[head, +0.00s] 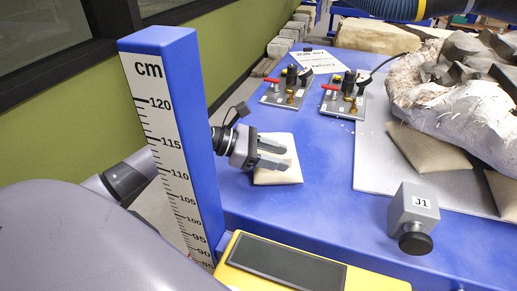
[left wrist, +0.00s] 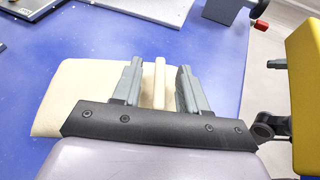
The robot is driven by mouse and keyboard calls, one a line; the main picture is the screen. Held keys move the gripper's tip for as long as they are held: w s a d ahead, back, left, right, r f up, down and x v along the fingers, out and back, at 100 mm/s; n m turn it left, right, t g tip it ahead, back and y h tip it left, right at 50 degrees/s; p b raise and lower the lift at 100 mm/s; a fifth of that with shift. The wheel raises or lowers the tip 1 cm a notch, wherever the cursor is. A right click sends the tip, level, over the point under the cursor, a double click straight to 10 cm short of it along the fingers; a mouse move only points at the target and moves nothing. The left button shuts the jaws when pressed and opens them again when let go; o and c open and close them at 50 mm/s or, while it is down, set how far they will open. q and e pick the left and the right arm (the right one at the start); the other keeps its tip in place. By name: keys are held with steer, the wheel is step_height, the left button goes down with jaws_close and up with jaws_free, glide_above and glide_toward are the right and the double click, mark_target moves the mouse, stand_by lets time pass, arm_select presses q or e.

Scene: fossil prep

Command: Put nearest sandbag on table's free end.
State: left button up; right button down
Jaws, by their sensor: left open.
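A beige sandbag (head: 284,174) lies flat on the left part of the blue table (head: 310,205). My left gripper (head: 284,153) is over this bag, its fingers pointing right in the head view. In the left wrist view the gripper (left wrist: 160,67) is open, and a pale upright ridge of the sandbag (left wrist: 72,92) stands between the fingers, with gaps visible beside it. Other beige sandbags (head: 430,148) lie partly under the white plaster jacket (head: 440,95) at right. My right gripper is not in view.
Two grey valve plates (head: 343,105) and a paper sheet (head: 318,62) lie behind the bag. A grey J1 block (head: 413,210) stands front right. A blue measuring post (head: 190,110) and a yellow-framed panel (head: 300,268) are close to my left arm. Blue tabletop is bare around the bag.

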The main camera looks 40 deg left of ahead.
arm_select(q)
steer(key=v, duration=1.1)
steer(key=shift+a+r, duration=0.1)
steer(key=shift+s, duration=0.1)
